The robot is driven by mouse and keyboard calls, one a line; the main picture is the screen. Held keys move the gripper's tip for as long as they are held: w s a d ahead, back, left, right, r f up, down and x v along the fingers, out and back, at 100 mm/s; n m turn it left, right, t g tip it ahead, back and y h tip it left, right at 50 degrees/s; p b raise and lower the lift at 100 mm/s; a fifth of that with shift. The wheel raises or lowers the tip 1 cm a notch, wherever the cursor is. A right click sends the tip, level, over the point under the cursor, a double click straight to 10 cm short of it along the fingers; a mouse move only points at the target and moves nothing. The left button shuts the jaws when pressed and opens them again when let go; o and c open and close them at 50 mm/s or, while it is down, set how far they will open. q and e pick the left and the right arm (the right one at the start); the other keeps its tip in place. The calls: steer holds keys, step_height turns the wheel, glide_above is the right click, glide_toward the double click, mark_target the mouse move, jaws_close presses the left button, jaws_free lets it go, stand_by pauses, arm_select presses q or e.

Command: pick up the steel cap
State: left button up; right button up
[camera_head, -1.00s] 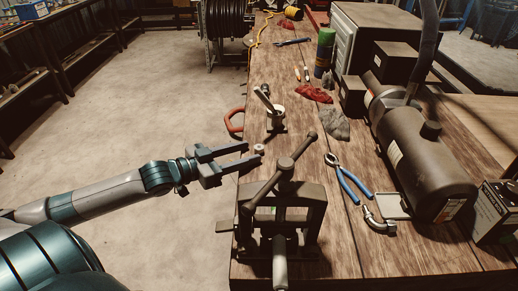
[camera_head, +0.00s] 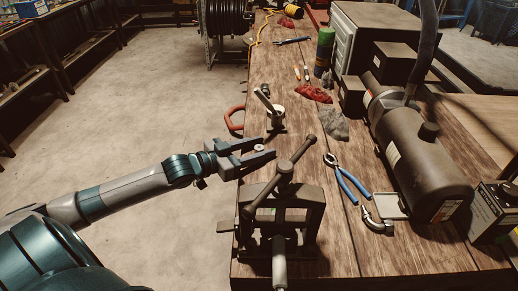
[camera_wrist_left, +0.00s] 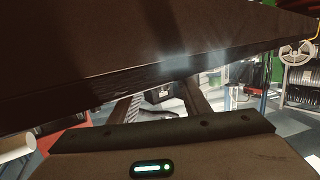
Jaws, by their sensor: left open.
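The steel cap (camera_head: 259,148) is a small pale ring-like piece near the left edge of the wooden workbench. My left gripper (camera_head: 265,147) is open in the head view. Its two fingers reach in from the left, one on the far side of the cap and one on the near side. Whether either finger touches the cap I cannot tell. In the left wrist view the two fingers of my left gripper (camera_wrist_left: 160,98) show apart beneath a dark slanting surface, and the cap does not show. My right gripper is not in view.
A dark crimping vise (camera_head: 283,208) with a T-handle stands just in front of the gripper. A cup (camera_head: 277,119) stands behind the cap, and a red handle (camera_head: 233,119) is at the bench edge. Blue-handled pliers (camera_head: 350,180) and a grey cylinder machine (camera_head: 425,160) lie to the right.

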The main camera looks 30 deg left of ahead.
mark_target(261, 148)
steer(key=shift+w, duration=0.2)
arm_select(q)
jaws_close()
steer(key=shift+r, duration=0.15)
